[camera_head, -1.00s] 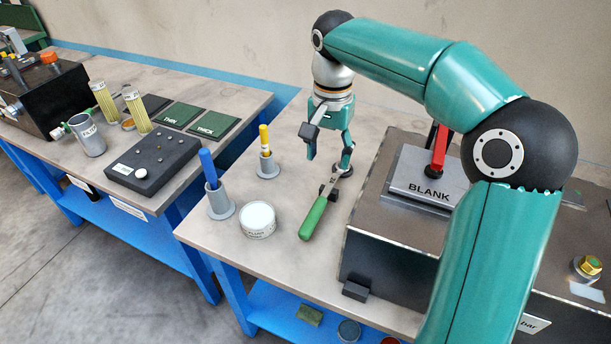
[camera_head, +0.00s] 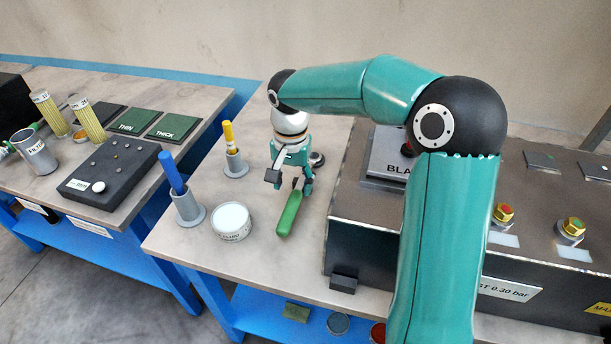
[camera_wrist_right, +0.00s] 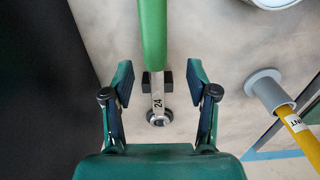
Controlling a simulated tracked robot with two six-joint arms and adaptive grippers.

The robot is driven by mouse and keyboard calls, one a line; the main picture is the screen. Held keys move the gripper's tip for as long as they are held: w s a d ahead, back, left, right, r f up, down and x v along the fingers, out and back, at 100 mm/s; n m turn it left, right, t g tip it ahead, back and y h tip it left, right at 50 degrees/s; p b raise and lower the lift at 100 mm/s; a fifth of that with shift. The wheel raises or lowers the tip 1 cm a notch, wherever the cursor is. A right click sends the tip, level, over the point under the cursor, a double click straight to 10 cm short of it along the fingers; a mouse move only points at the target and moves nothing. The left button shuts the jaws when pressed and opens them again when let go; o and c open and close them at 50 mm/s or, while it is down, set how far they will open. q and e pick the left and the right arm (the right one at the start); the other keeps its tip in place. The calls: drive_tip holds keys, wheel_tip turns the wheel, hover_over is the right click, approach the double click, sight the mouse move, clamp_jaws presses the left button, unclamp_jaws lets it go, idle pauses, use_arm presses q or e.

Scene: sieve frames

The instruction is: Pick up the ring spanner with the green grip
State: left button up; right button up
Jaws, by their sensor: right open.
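The ring spanner has a green grip (camera_head: 289,213) and lies on the right-hand table. In the right wrist view its green grip (camera_wrist_right: 153,35) points up the picture; its metal shank is marked 24, and its ring end (camera_wrist_right: 160,118) lies nearest the palm. My right gripper (camera_head: 290,183) is open over the shank end. In the wrist view its fingers (camera_wrist_right: 160,80) are spread on either side of the shank, with clear gaps. In the head view the gripper hides the shank. My left gripper is not in view.
A dark rest (camera_wrist_right: 166,80) shows beside the shank. A white-lidded tin (camera_head: 231,221), a blue marker in a holder (camera_head: 188,211) and a yellow one (camera_head: 235,163) stand left of the spanner. The BLANK-labelled machine block (camera_head: 345,245) stands close on the right.

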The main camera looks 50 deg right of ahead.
sight(294, 195)
drive_tip(key=f, duration=0.4)
drive_tip(key=shift+s+a+f, duration=0.1)
drive_tip(key=shift+s, duration=0.2)
drive_tip(key=shift+f, duration=0.55)
drive_tip(key=shift+w+r, duration=0.1)
clamp_jaws()
